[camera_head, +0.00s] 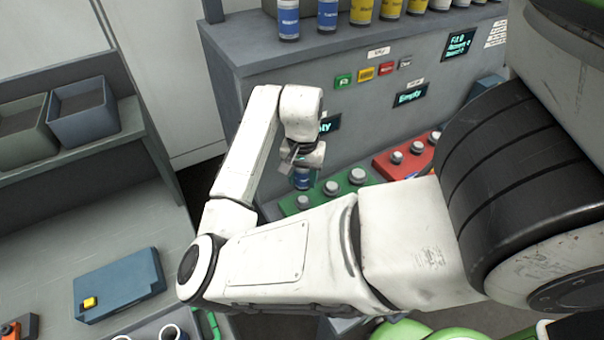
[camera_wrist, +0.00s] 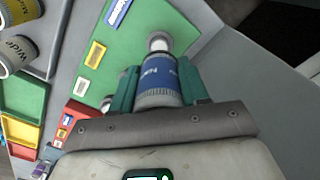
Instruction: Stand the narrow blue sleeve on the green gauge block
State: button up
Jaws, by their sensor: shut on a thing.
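The narrow blue sleeve (camera_wrist: 160,78), a blue-banded cylinder with grey ends, is between the green fingers of my gripper (camera_wrist: 157,92) in the wrist view. My gripper is shut on it. The sleeve also shows in the head view (camera_head: 302,181), below my gripper (camera_head: 303,168), at the left part of the green gauge block (camera_head: 322,200). The block (camera_wrist: 112,48) has round pale posts; one post (camera_wrist: 158,42) shows at the sleeve's far end in the wrist view. I cannot tell whether the sleeve touches the block or surrounds a post.
A red block (camera_head: 385,163) with posts lies right of the green one. Blue and yellow sleeves (camera_head: 362,11) stand on the grey cabinet top (camera_head: 262,52) behind. A blue box with a yellow button (camera_head: 120,283) lies on the left bench. The cabinet front rises close behind my gripper.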

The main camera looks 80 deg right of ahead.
aim_at(303, 199)
jog(key=shift+f+b, duration=2)
jog(key=shift+f, duration=1.3)
jog(key=shift+f, duration=0.15)
jog(key=o, duration=1.4)
jog(key=shift+c, duration=0.2)
notch_tip(303, 199, up, 11)
jog(key=p, duration=0.4)
jog(key=shift+f, duration=0.1)
